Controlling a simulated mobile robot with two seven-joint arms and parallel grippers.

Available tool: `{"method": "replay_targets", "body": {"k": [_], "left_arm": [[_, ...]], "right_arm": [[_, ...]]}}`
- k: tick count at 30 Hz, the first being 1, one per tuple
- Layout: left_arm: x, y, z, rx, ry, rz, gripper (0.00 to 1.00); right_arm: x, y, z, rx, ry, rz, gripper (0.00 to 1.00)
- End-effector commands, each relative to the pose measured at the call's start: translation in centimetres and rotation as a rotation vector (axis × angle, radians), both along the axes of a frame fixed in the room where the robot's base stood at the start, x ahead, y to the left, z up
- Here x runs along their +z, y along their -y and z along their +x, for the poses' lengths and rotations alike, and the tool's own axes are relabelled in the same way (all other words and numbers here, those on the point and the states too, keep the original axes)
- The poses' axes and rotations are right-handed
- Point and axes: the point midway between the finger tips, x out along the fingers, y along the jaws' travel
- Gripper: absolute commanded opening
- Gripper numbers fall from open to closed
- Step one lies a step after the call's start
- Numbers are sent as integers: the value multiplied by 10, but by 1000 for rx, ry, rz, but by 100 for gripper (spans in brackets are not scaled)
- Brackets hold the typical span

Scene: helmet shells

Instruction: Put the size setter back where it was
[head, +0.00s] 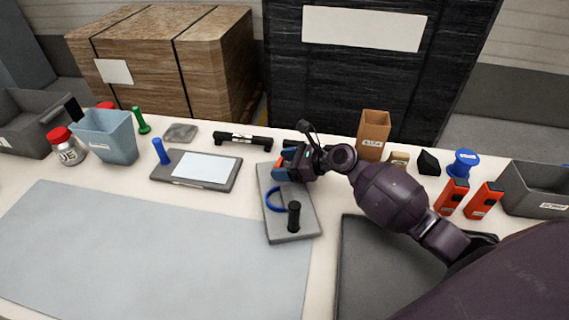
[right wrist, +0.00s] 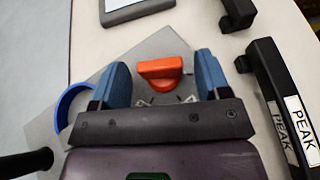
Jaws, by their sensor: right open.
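An orange knob-like piece (right wrist: 160,72), which looks like the size setter, sits on a grey board (head: 306,220) near its far end. In the head view only a sliver of orange shows (head: 279,171), beside my gripper. My right gripper (head: 284,163) is over the far end of the board. In the right wrist view its blue fingers are apart, one on each side of the orange piece, with gaps to it. A blue ring (head: 270,202) and an upright black post (head: 294,216) stand on the nearer part of the board. My left gripper is not in view.
A black bar labelled PEAK (head: 242,140) lies behind the board. A grey tray with a pale panel (head: 205,168) is to its left, a cardboard box (head: 373,135) behind right. A dark mat (head: 365,280) lies right; the pale mat (head: 150,250) at left is clear.

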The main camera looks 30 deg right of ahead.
Motion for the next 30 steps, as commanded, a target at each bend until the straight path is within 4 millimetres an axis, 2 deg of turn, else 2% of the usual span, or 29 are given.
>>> {"method": "replay_targets", "body": {"k": [6,14,21,30], "left_arm": [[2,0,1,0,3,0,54],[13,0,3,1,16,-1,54],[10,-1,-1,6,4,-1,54],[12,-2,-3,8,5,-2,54]], "right_arm": [[10,2,-2,-1,0,-2,70],[29,33,-32,-1,2,-2,70],[44,62,-61,-1,0,-2,70],[53,79,-77,-1,0,-1,70]]}}
